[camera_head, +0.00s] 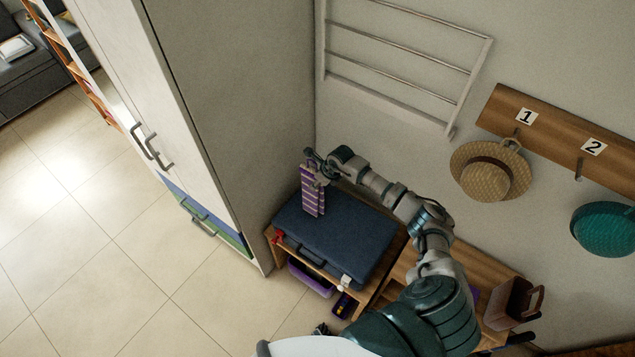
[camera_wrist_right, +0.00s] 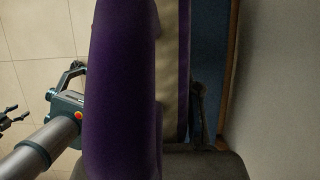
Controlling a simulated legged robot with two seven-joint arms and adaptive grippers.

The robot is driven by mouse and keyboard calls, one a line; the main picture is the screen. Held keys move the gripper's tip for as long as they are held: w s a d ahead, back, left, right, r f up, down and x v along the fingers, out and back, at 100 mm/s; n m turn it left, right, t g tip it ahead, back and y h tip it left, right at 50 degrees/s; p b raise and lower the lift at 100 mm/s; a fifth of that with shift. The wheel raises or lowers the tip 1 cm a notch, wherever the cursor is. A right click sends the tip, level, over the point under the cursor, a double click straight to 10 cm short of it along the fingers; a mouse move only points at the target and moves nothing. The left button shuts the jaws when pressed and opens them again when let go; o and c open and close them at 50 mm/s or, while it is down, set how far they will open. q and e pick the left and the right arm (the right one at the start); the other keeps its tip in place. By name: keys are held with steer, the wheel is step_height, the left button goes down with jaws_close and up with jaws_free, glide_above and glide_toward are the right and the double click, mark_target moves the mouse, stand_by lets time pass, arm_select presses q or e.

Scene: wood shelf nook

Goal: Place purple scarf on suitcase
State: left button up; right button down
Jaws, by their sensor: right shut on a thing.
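The purple scarf (camera_head: 312,192), with pale stripes, hangs from my right gripper (camera_head: 318,168) over the back left part of the suitcase. The gripper is shut on its upper end. Whether the scarf's lower end touches the lid cannot be told. In the right wrist view the scarf (camera_wrist_right: 122,90) fills the middle and hides much of what lies beyond. The dark blue suitcase (camera_head: 340,235) lies flat and closed on the wooden bench, handle toward the front. My left gripper (camera_head: 321,329) is low at the front, empty, its fingers apart in the right wrist view (camera_wrist_right: 12,115).
A tall cabinet (camera_head: 235,90) stands close on the left. A wall rack (camera_head: 405,60) is behind. A straw hat (camera_head: 490,170) and teal hat (camera_head: 605,231) hang at right. A brown bag (camera_head: 510,305) stands on the bench (camera_head: 405,270). A purple bin (camera_head: 310,278) sits below.

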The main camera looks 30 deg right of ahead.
steer(key=c, duration=0.8)
jaws_free()
steer(key=shift+f, duration=0.1)
steer(key=v, duration=1.2)
steer(key=shift+b, duration=0.4)
